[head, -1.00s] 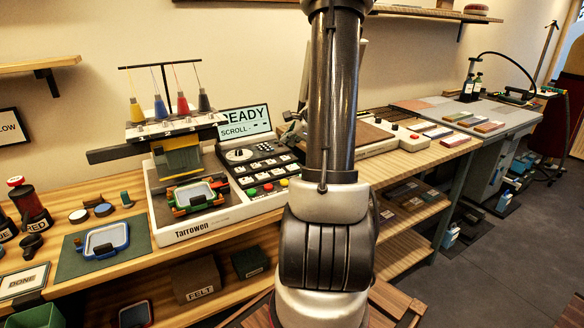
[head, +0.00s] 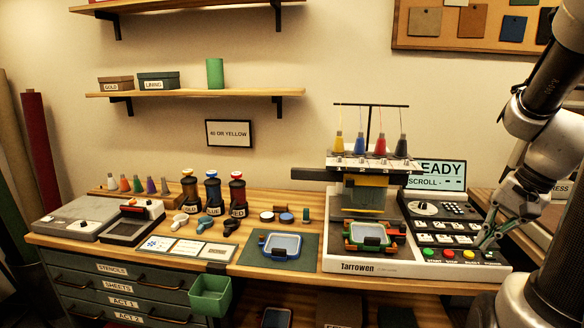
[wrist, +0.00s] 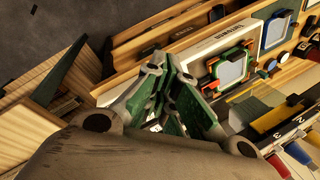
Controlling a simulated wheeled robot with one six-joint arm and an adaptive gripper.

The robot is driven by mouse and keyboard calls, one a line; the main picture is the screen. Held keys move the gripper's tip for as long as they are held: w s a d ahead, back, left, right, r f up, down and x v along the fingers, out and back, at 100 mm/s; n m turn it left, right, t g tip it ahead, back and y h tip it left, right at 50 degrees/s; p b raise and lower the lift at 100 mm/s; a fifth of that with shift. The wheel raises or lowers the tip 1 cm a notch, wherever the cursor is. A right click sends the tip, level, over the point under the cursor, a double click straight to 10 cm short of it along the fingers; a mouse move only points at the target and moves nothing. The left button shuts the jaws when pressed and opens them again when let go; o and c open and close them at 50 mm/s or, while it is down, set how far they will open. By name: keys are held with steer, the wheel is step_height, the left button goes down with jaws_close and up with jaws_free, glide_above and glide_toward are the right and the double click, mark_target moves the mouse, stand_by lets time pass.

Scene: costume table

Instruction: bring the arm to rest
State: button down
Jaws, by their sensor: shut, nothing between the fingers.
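My gripper (head: 487,243) is at the right of the head view, in front of the keypad side of the embroidery machine (head: 350,268). Its fingers are together with nothing between them. Their tips are close to the machine's button row; I cannot tell whether they touch it. In the wrist view the green-padded fingers (wrist: 175,130) show at the centre, with the machine's white front edge beyond. My arm rises along the right side of the head view.
A hoop (head: 281,245) lies on a green mat left of the machine, and another hoop (head: 374,235) sits in the machine. Several thread cones (head: 362,145) stand on top. A green bin (head: 210,293) hangs at the table front. The screen (head: 438,174) reads READY.

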steer(key=s+a+r+n+t+h, duration=0.1)
steer(key=s+a+r+n+h, duration=0.1)
steer(key=s+a+r+n, duration=0.4)
steer(key=a+r+n, duration=0.3)
steer(key=n, duration=0.1)
steer(key=shift+a+n+t+h, duration=0.3)
steer(key=shift+a+t, duration=0.1)
steer(key=shift+r, duration=0.1)
stand_by(1.4)
